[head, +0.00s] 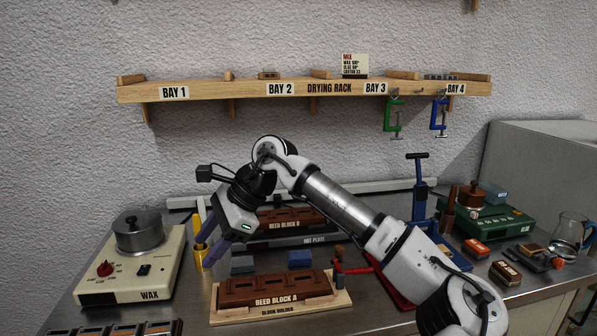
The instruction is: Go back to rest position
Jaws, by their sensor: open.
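My gripper (206,249) hangs at the end of my arm, left of centre in the head view, with its purple-grey fingers pointing down and to the left. It is open, and I see nothing held in it. The fingers are in front of or beside a yellow upright tool (198,258); I cannot tell whether they touch. Reed Block A (275,290) sits in the wooden block holder (281,314) at the front. Reed Block B (305,223) is behind, partly hidden by my gripper, by the hot plate (325,239).
A wax pot (140,236) on a cream heater (128,273) stands left. Above is the drying rack (210,91) with green (392,118) and blue (438,118) clamps. A blue press (418,190), green box (495,224) and glass jug (572,233) stand right. Small blocks lie between.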

